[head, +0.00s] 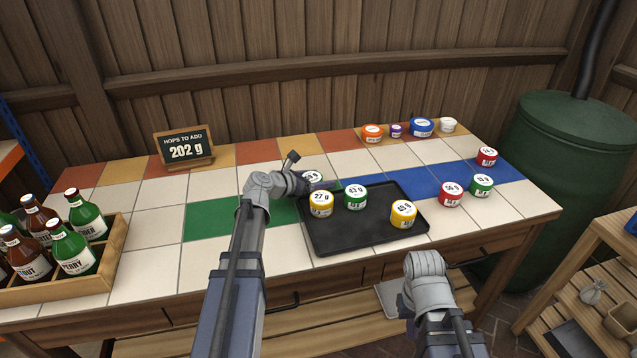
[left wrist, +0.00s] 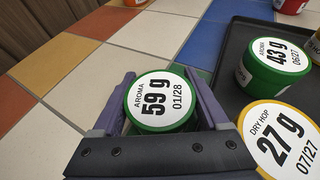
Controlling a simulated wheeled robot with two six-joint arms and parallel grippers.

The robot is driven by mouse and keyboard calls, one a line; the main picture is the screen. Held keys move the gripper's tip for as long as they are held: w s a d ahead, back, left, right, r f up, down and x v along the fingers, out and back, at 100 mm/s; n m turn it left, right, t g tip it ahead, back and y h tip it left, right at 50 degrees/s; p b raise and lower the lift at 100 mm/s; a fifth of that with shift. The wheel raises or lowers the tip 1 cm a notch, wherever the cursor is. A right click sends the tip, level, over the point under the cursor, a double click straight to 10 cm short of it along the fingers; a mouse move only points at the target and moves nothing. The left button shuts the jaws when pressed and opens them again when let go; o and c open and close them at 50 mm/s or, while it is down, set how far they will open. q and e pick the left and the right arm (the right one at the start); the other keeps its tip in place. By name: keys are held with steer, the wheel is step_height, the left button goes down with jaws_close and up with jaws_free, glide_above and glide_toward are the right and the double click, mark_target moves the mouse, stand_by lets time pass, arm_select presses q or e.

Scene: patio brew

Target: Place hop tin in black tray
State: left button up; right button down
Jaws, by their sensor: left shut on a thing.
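My left gripper (head: 303,184) is shut on a green tin marked Aroma 59 g (left wrist: 162,100), which sits between its two fingers (left wrist: 165,110). In the head view this tin (head: 313,176) is partly hidden, by the back left corner of the black tray (head: 340,240). I cannot tell if it touches anything below. The tray holds a yellow 27 g tin (head: 321,204), a green 43 g tin (head: 355,196) and another yellow tin (head: 403,214). My right arm shows at the front, but its fingers are out of sight.
A sign (head: 185,149) reads "Hops to add 202 g". Red tins (head: 451,194) and a green tin (head: 481,185) stand right of the tray. Several tins (head: 421,127) line the back. A bottle crate (head: 60,285) stands left. The tray's front is clear.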

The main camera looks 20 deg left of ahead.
arm_select(q)
steer(key=shift+f, duration=0.15)
steer(key=o, duration=1.1)
arm_select(e)
steer(key=shift+f, duration=0.15)
arm_select(q)
steer(key=shift+r, duration=0.3)
steer(key=p+v, duration=0.4)
steer(key=v, duration=0.6)
steer(key=shift+s+r, duration=0.15)
steer(key=shift+s, duration=0.15)
arm_select(e)
step_height(320, 180, up, 5)
steer(key=shift+f, duration=0.2)
arm_select(q)
steer(key=shift+s+a+r+p, duration=0.2)
steer(key=shift+s+a+p, duration=0.15)
steer(key=shift+s, duration=0.2)
arm_select(e)
steer(key=c, duration=1.6)
jaws_free()
steer(key=shift+r, duration=0.15)
